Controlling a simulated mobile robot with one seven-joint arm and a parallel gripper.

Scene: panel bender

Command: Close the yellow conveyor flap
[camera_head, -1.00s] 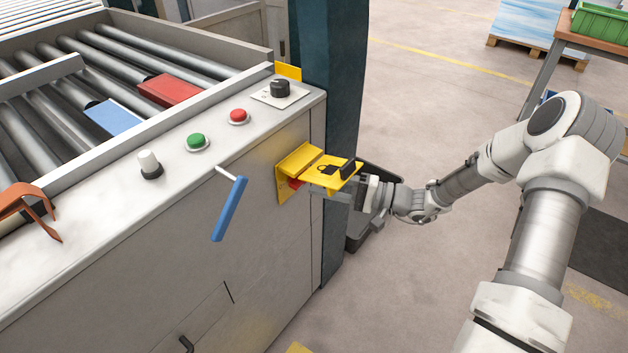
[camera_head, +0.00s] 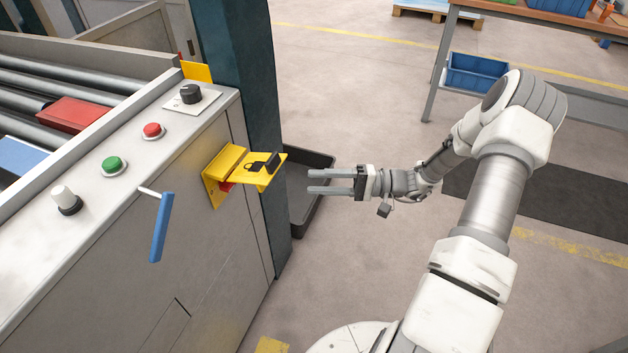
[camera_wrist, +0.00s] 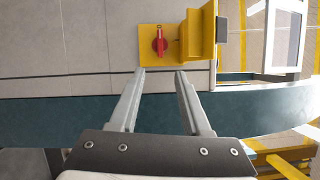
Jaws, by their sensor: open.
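The yellow flap (camera_head: 258,172) juts out from its yellow backplate (camera_head: 214,190) on the side of the grey machine. It stands open, carrying a black lock mark and a black grip piece (camera_head: 273,162).
A blue lever (camera_head: 161,228) sticks out left of the flap. Green (camera_head: 112,165) and red (camera_head: 152,131) buttons sit on the ledge above. A dark teal post (camera_head: 245,90) and a black floor bin (camera_head: 305,205) stand behind. The floor around my arm is mostly clear.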

